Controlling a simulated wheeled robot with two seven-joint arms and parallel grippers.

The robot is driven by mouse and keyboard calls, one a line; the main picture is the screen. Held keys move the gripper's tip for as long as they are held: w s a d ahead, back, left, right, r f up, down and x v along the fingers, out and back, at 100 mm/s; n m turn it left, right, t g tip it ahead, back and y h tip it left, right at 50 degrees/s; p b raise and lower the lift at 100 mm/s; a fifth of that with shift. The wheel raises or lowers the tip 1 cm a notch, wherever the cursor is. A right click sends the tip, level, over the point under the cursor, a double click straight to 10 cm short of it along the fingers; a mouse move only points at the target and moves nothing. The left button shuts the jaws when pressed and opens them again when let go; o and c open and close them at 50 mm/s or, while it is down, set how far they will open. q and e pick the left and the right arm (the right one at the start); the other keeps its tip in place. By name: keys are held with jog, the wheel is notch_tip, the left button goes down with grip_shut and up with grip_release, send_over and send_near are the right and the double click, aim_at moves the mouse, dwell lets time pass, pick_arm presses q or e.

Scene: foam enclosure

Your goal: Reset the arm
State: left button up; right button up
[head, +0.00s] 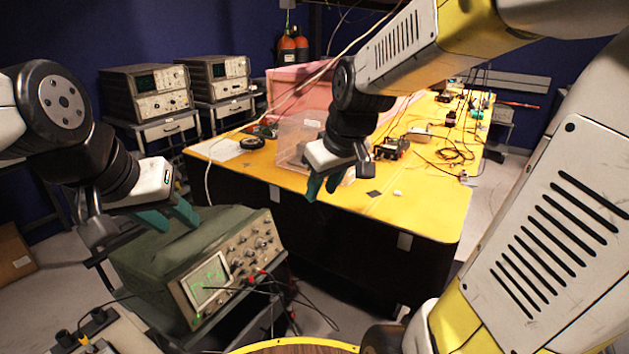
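My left gripper (168,217) is at the left, with teal fingers over the top of a green oscilloscope (150,262). The fingers show a narrow gap, and I see nothing between them. I cannot tell whether they touch the oscilloscope. My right gripper (322,186) hangs in the middle of the view, fingers pointing down, in front of the yellow table's (430,205) near edge. Its teal fingers are apart with nothing seen between them. My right arm comes in from the upper right and covers part of the table and back wall.
The oscilloscope stands on a cart with black cables (300,300) hanging at its front. A clear box (300,140), pink foam (290,80) and electronics (392,148) are on the table. Two instruments (150,92) (217,77) stand on carts behind. Grey floor shows at left.

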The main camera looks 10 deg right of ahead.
jog(key=shift+s+d+r, duration=0.15)
jog(key=shift+s, duration=0.1)
jog(key=s+d+r+m, duration=0.1)
jog(key=s+m, duration=0.1)
jog(key=s, duration=0.3)
jog(key=s+d+r+m+t, duration=0.1)
jog(key=s+r+m, duration=0.1)
jog(key=s, duration=0.4)
jog(key=shift+d, duration=0.3)
